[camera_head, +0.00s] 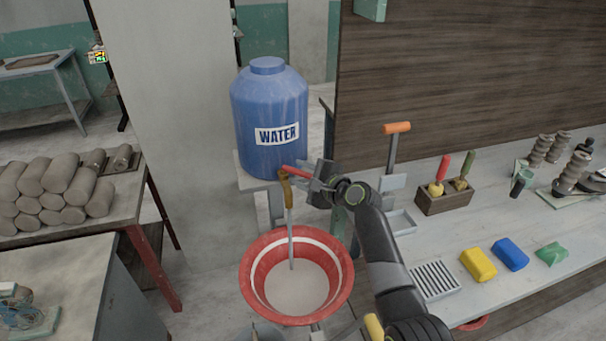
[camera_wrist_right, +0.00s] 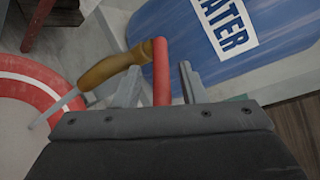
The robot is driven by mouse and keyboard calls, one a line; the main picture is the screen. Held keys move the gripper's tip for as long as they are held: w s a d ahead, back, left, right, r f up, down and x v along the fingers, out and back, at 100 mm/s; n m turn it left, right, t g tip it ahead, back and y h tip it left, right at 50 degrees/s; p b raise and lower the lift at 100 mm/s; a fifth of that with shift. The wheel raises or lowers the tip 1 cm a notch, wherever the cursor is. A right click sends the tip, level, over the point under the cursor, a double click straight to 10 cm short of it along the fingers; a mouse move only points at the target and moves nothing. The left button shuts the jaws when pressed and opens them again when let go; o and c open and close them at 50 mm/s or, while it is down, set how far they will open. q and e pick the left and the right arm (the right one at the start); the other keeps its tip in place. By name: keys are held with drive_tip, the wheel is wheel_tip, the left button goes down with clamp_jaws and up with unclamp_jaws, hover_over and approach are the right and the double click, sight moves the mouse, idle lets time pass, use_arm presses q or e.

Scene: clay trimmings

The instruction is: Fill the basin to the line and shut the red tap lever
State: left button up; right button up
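The blue water barrel (camera_head: 270,110) stands on a pale stand, with a brass tap (camera_head: 285,188) at its lower front. The tap's red lever (camera_head: 297,172) points right, toward my right gripper (camera_head: 316,180). In the wrist view the lever (camera_wrist_right: 162,70) lies between the two fingers, with gaps on both sides, so the gripper is open around it. A thin stream (camera_head: 291,235) runs from the tap into the red basin (camera_head: 257,250). The pale water (camera_head: 297,290) lies below the basin's light line, with red wall showing between. My left gripper is not in view.
A worktop at right holds a wooden tool block (camera_head: 444,203), a ribbed tray (camera_head: 434,280), and yellow (camera_head: 478,264), blue (camera_head: 510,254) and green (camera_head: 551,254) blocks. Clay rolls (camera_head: 50,190) are stacked on a table at left.

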use_arm(q)
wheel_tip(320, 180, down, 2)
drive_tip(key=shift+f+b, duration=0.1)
drive_tip(key=shift+b, duration=1.05)
use_arm(e)
drive_tip(key=v, duration=1.7)
drive_tip(key=shift+s, duration=0.15)
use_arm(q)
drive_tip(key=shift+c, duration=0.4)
use_arm(e)
drive_tip(key=shift+d, duration=0.1)
idle(2.5)
